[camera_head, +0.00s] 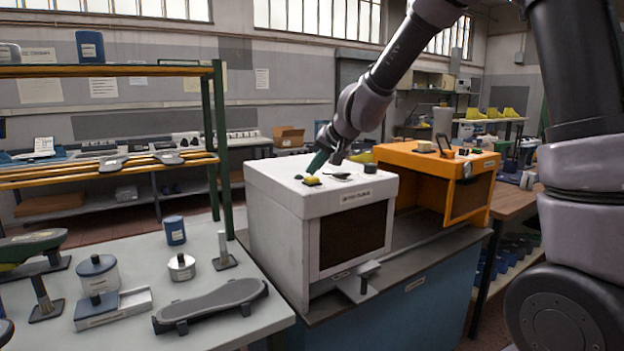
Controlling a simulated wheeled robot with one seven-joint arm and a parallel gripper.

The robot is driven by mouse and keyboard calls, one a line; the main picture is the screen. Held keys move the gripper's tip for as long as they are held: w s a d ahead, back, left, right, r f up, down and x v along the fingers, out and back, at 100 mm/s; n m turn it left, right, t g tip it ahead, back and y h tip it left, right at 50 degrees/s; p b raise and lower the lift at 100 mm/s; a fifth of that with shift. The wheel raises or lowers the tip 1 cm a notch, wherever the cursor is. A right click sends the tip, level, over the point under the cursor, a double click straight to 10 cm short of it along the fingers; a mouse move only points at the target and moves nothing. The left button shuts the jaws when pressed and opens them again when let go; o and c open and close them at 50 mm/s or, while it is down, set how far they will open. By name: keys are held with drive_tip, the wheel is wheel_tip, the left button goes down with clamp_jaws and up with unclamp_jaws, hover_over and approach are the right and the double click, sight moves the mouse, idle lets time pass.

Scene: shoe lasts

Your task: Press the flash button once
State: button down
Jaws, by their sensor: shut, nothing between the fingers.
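A white box-shaped machine (280,235) stands on a blue bench in the middle of the view, with a dark window in its front and a small label too blurred to read. On its top, near the left, is a yellow button (312,181) on a dark base. My gripper (314,170) is shut and points down at the yellow button from above. Its tip is right at or just over the button; I cannot tell whether they touch. No lettering shows that names the button.
Other small dark parts (342,177) and a round knob (370,168) sit on the white top near my gripper. An orange machine (400,157) stands behind on the right. A grey table (215,335) at left front holds several tools and tins.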

sight(314, 179)
drive_tip(key=shift+f, duration=0.55)
idle(0.9)
drive_tip(key=shift+r, duration=1)
drive_tip(key=shift+r, duration=2.5)
